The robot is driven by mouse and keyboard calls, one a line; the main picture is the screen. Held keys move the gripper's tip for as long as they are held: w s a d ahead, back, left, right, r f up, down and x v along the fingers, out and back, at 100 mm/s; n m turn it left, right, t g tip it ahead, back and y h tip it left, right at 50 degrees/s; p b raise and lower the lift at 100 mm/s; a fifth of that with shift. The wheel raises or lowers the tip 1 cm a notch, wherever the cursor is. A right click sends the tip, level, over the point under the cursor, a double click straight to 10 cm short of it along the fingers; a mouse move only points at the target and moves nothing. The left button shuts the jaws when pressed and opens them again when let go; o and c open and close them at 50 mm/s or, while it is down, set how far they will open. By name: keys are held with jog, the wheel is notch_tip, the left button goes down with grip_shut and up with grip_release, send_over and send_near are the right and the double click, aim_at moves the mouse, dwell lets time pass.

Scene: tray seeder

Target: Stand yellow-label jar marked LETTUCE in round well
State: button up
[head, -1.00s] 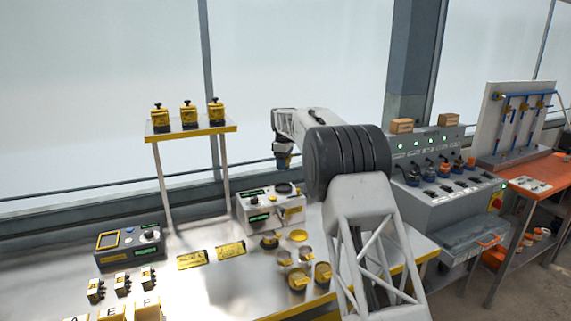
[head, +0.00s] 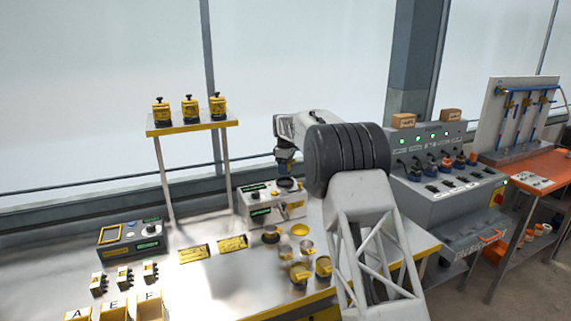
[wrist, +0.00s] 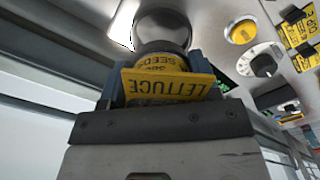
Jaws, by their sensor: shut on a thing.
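My gripper (wrist: 161,92) is shut on the yellow-label jar (wrist: 178,63), whose plate reads LETTUCE and whose band reads SEEDS. The lettering is upside down in the wrist view. In the head view my gripper (head: 286,164) is above the white device, and the jar is too small and dark there to make out. The round well (head: 287,184) is the dark round opening on the device's top, just below my gripper. A dark round shape lies beyond the jar in the wrist view; I cannot tell if it is jar glass or the well.
The white device (head: 258,211) has a knob and green displays. Several jars and cups (head: 300,272) stand in front of it. A grey box (head: 130,240) stands to the left. A raised shelf (head: 190,127) holds three yellow-and-black items. The bench between is mostly clear.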

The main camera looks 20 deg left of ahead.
aim_at(286, 182)
jog(key=shift+f, duration=2.45)
jog(key=shift+s+f, duration=0.2)
jog(key=shift+f, duration=1.3)
jog(key=shift+r, duration=1)
jog(key=shift+w+r, duration=0.15)
jog(key=shift+r, duration=1.2)
jog(key=shift+r, duration=0.1)
jog(key=shift+r, duration=0.3)
